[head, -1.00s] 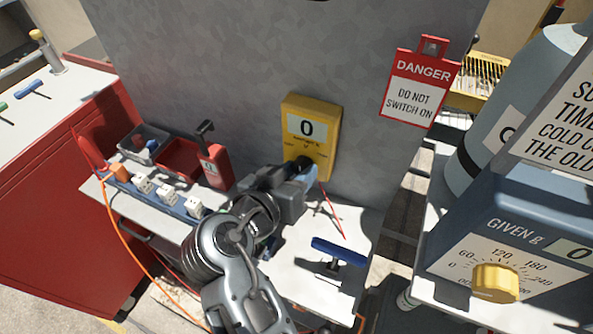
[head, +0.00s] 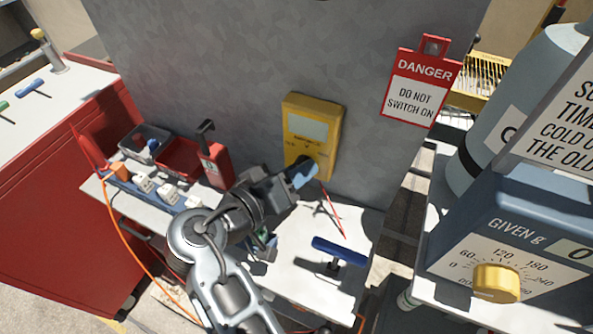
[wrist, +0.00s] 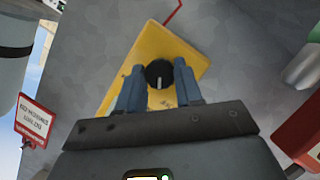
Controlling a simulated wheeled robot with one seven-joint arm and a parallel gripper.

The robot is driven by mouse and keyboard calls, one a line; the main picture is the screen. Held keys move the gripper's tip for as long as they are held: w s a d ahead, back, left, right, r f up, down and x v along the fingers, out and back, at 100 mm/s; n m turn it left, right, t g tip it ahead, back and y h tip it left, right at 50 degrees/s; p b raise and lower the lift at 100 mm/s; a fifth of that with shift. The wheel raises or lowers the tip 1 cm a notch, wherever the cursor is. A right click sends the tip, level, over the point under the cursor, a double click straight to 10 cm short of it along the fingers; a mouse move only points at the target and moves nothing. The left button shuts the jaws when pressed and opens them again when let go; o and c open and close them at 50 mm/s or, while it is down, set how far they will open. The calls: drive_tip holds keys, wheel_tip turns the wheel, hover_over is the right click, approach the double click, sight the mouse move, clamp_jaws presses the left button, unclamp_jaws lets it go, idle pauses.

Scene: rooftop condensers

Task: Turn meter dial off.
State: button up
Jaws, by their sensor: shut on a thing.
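The yellow meter (head: 325,116) stands upright against the grey panel, and its display (head: 307,128) is blank. In the wrist view the yellow meter (wrist: 150,48) shows tilted, with its round black dial (wrist: 159,73) between the two blue fingers. My gripper (head: 304,173) is at the lower part of the meter, shut on the dial. The wrist view shows my gripper (wrist: 158,82) with one finger on each side of the dial and a pale pointer line on the knob. In the head view my fingers hide much of the dial.
A red danger sign (head: 414,91) hangs to the right of the meter. A blue T-handle (head: 339,251) stands on the white shelf (head: 300,275). A red lockout tool (head: 214,165), trays and several white blocks are at left. A blue box with a yellow knob (head: 496,283) is at right.

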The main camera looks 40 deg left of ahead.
drive_tip(key=shift+a+n+t+h, duration=0.1)
drive_tip(key=shift+n+t+h, duration=0.3)
drive_tip(key=shift+n, duration=0.6)
drive_tip(key=o, duration=1)
drive_tip(key=shift+o, duration=0.2)
drive_tip(key=b+v, duration=0.1)
drive_tip(key=v, duration=0.6)
drive_tip(key=shift+s, duration=0.45)
drive_tip(key=shift+a, duration=0.1)
